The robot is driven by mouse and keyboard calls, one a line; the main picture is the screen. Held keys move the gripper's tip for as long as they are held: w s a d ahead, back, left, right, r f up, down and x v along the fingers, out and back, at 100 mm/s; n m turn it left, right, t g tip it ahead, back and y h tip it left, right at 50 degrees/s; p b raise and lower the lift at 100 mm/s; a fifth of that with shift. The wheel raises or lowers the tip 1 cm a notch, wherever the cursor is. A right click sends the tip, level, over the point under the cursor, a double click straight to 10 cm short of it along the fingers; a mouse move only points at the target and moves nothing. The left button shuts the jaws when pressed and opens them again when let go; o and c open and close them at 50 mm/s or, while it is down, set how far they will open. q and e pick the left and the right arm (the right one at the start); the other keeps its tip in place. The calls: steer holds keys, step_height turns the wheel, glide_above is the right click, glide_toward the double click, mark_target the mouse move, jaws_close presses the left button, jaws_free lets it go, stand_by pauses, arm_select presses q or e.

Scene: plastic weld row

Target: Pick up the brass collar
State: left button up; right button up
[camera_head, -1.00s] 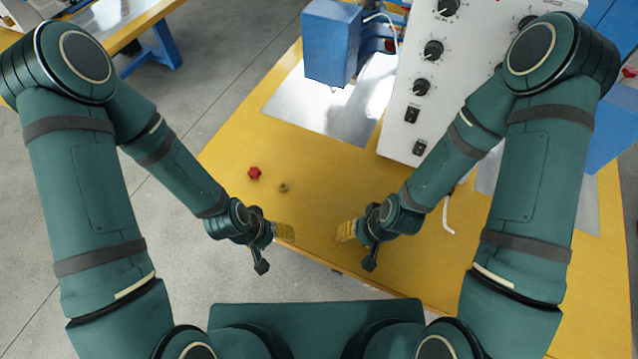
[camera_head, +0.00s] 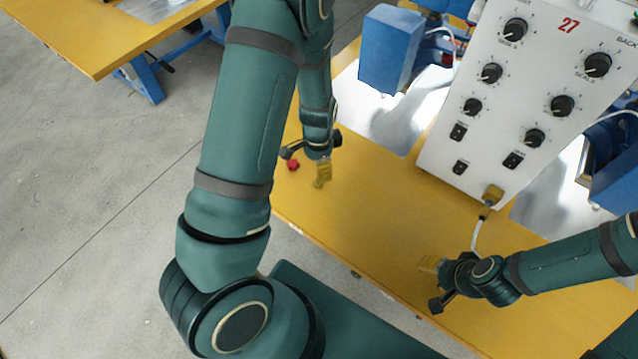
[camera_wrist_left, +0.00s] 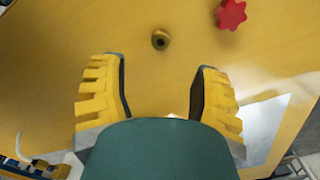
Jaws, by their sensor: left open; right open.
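The brass collar (camera_wrist_left: 160,40) is a small ring with a dark hole, lying on the yellow table top. In the left wrist view it sits just beyond and between the two yellow ribbed fingers of my open left gripper (camera_wrist_left: 158,68). In the head view my left gripper (camera_head: 323,171) is right above the collar (camera_head: 318,184), partly covering it; nothing is between the fingers. My right gripper (camera_head: 430,264) is open and empty over the table's front part, well to the right of the collar.
A red star-shaped knob (camera_head: 292,165) lies close left of the collar. A white control box (camera_head: 530,90) with black dials stands at the back right, with a cable at its front. A blue machine part (camera_head: 390,48) stands behind. The table's middle is clear.

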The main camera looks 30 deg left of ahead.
arm_select(q)
step_height(320, 180, down, 9)
steer(key=shift+w+f+b, duration=0.1)
steer(key=shift+w+b, duration=0.05)
steer(key=shift+b, duration=0.7)
arm_select(e)
steer(key=shift+s+f, duration=0.2)
steer(key=shift+f, duration=0.3)
steer(key=shift+s+f, duration=0.15)
steer(key=shift+f, duration=0.35)
arm_select(q)
jaws_close()
